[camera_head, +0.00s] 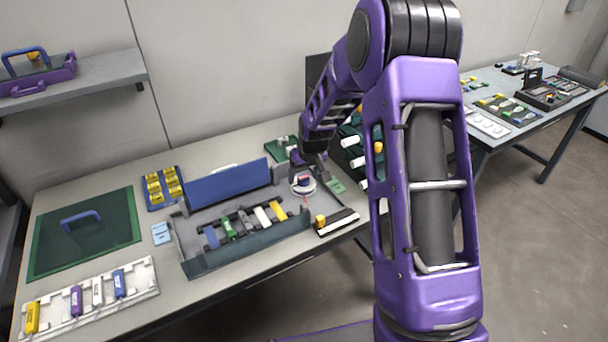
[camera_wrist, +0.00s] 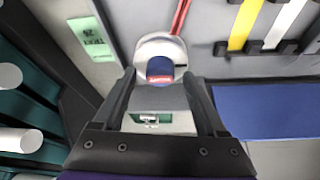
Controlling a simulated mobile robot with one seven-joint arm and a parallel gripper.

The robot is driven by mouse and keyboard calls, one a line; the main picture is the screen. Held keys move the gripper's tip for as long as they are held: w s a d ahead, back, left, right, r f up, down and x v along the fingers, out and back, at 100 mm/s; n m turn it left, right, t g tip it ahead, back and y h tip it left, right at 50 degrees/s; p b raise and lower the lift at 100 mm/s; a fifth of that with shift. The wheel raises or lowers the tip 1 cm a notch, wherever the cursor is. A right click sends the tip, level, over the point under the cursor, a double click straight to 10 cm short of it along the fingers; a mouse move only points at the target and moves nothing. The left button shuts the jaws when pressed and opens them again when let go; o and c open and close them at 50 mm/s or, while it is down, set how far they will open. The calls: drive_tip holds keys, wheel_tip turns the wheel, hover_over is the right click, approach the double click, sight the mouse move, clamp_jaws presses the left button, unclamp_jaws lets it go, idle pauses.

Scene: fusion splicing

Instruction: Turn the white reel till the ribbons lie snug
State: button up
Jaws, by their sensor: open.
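The white reel (camera_head: 303,186) sits at the right end of the grey tray, with a dark blue and red knob on top. In the wrist view the reel (camera_wrist: 160,41) shows as a pale round rim around the blue knob (camera_wrist: 160,68) with its red band. My gripper (camera_wrist: 160,76) is open, its two dark fingers on either side of the knob; I cannot tell whether they touch it. Several coloured ribbons lie across the tray, among them a yellow ribbon (camera_head: 278,211), a white ribbon (camera_head: 262,216) and a green ribbon (camera_head: 229,229). A red strip (camera_wrist: 181,16) runs up beside the reel.
The tray has a tall blue back wall (camera_head: 228,184) and a dark front wall (camera_head: 250,243). A green rack with white cylinders (camera_head: 350,142) stands right of my gripper. A yellow-knobbed block (camera_head: 337,222) lies at the front right. A green mat (camera_head: 85,232) is far left.

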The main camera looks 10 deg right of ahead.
drive_tip(key=a+p+v, duration=0.1)
drive_tip(key=v, duration=1.6)
drive_tip(key=shift+s+d+r, duration=0.15)
drive_tip(key=shift+d+r, duration=0.05)
drive_tip(key=shift+d, duration=0.25)
